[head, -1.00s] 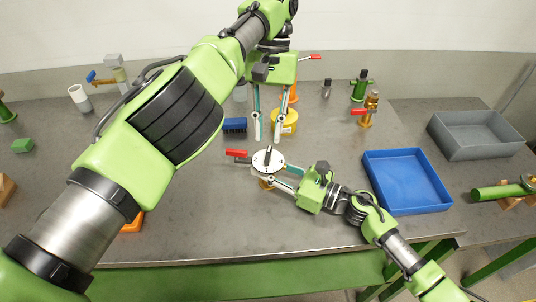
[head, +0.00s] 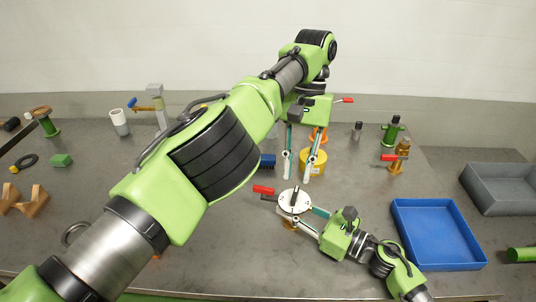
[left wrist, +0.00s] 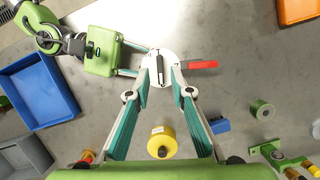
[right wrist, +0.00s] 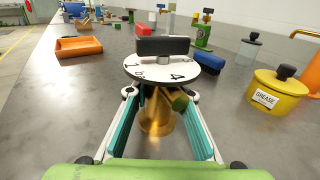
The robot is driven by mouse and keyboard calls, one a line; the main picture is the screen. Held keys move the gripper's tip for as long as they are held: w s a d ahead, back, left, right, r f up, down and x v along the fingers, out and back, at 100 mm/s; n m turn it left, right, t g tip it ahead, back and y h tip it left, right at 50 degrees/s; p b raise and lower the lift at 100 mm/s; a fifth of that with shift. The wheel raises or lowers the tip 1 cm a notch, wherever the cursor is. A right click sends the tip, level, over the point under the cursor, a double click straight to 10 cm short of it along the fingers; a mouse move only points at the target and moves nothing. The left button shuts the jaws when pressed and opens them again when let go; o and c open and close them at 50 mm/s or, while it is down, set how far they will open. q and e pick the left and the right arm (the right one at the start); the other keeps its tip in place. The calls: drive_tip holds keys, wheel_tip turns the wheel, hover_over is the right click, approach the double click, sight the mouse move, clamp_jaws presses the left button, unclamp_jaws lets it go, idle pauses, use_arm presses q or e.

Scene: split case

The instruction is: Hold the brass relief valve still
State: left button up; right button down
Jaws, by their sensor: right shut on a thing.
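The brass relief valve has a brass body (right wrist: 158,115) under a round white numbered dial (right wrist: 170,70) with a black bar handle. In the head view its dial (head: 294,201) stands over the table at the middle. My right gripper (right wrist: 160,96) is shut on the brass body just below the dial, one finger on each side. My left gripper (head: 297,175) points down behind the valve, near the yellow grease pot (head: 314,163). Its fingers are apart with nothing between them. The dial also shows beyond them in the left wrist view (left wrist: 158,70).
A red handle (head: 263,189) sticks out beside the dial. A blue brush (head: 267,161) lies beside the grease pot. A blue tray (head: 437,233) and a grey bin (head: 500,187) are at the right. Another brass fitting with a red lever (head: 399,158) stands behind the tray.

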use_arm(q)
drive_tip(key=shift+w+a+r, duration=0.1)
drive_tip(key=shift+w+r, duration=0.05)
drive_tip(key=shift+w, duration=0.15)
drive_tip(key=w+a+r+m+t, duration=0.2)
drive_tip(key=w+a+r+m, duration=0.15)
drive_tip(key=m, duration=0.45)
drive_tip(key=m+t, duration=0.1)
drive_tip(key=m, duration=0.9)
hover_over(263, 187)
wheel_tip(263, 187, down, 3)
drive_tip(key=shift+r+h, duration=0.1)
drive_tip(key=shift+h, duration=0.3)
drive_tip(key=shift+f, duration=3.45)
clamp_jaws()
